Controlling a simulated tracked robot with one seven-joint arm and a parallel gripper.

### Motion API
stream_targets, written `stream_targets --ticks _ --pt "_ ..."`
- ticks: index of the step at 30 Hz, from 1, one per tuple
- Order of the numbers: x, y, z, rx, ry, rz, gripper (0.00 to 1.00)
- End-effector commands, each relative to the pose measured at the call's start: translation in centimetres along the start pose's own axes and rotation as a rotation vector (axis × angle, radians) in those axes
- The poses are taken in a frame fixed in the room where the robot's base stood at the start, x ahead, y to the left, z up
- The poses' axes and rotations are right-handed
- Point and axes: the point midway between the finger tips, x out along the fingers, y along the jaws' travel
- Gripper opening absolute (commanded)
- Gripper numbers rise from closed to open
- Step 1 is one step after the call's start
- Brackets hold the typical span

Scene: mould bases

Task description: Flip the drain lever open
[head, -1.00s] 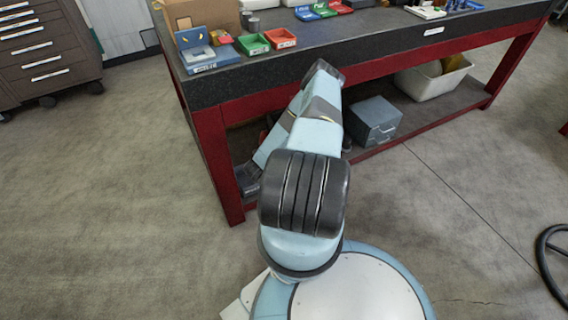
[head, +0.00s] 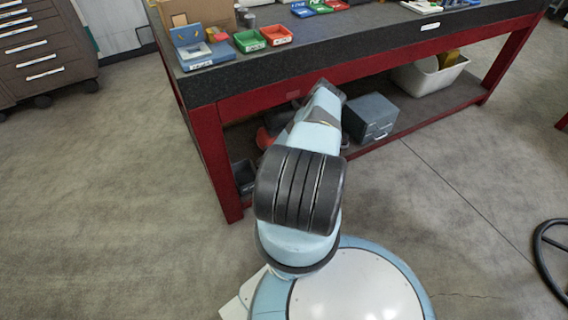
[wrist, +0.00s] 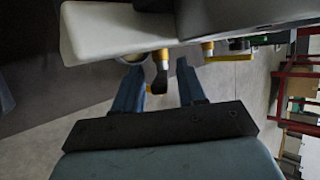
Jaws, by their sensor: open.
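In the wrist view, my gripper (wrist: 158,66) is open, with its two blue fingers pointing up the picture. A dark lever-like part (wrist: 160,78) shows in the gap between the fingers, below a brass fitting (wrist: 162,57). I cannot tell whether either finger touches it. A second brass fitting (wrist: 208,48) with a yellow handle (wrist: 236,56) is to the right, outside the fingers. I cannot tell for sure which part is the drain lever. In the head view my gripper is hidden behind my arm.
A pale body (wrist: 115,30) hangs close above the fingers in the wrist view. In the head view a red-framed bench (head: 285,82) stands ahead, with coloured bins (head: 276,35) on top. A grey box (head: 370,118) and white tub (head: 432,76) sit on its lower shelf.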

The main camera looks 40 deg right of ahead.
Motion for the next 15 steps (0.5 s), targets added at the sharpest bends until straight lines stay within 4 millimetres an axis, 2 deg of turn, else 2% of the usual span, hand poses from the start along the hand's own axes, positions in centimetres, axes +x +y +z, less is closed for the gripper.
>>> stream_targets --ticks 8,15 --pt "0.12 0.01 -0.03 0.000 0.000 0.000 0.40" --pt "0.11 0.00 -0.04 0.001 0.001 0.001 0.18"
